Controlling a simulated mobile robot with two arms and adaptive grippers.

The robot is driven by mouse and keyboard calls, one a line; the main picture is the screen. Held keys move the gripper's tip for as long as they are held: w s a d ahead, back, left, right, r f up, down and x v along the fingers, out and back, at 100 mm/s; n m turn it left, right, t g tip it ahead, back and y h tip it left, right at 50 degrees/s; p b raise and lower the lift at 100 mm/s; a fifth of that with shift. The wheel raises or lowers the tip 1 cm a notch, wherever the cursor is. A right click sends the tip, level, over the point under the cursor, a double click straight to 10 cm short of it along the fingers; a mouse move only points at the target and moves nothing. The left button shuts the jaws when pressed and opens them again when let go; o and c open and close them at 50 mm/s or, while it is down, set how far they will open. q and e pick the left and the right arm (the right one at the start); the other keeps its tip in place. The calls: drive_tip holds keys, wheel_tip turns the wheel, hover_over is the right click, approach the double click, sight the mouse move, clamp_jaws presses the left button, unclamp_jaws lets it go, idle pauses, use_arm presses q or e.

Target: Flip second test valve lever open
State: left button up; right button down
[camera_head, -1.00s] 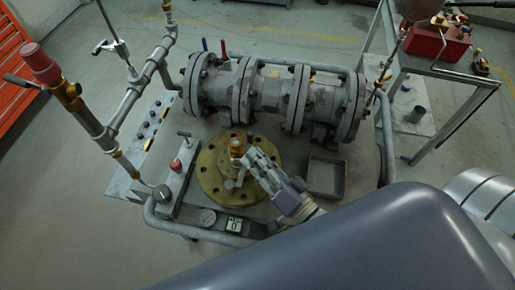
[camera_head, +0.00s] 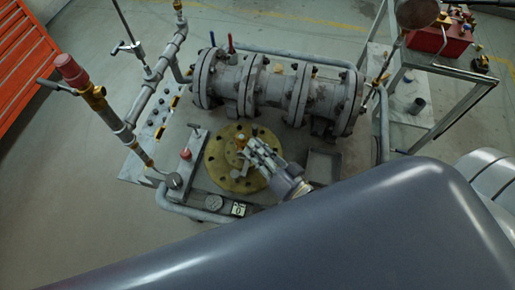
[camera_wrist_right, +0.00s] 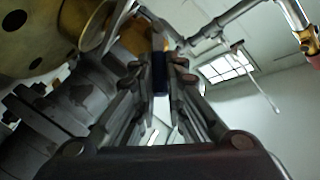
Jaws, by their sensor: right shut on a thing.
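A brass valve fitting (camera_head: 241,142) stands on the round yellow flange (camera_head: 219,174) on the rig. My right gripper (camera_head: 250,150) is just to the right of this fitting, over the flange. In the right wrist view, my right gripper (camera_wrist_right: 161,75) is shut on a dark blue piece (camera_wrist_right: 160,72) that looks like a lever handle. The fingers hide most of it in the head view, so its angle is hard to tell. My left gripper does not show.
A large grey flanged pipe body (camera_head: 275,90) lies behind, with a blue lever (camera_head: 212,39) and a red lever (camera_head: 230,43) beyond it. A pipe with a red-capped fitting (camera_head: 72,70) rises on the left. A grey tray (camera_head: 323,166) lies right of the flange.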

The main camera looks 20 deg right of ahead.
drive_tip(key=c, duration=1.6)
unclamp_jaws()
drive_tip(key=shift+c, duration=0.2)
drive_tip(key=v, duration=1.2)
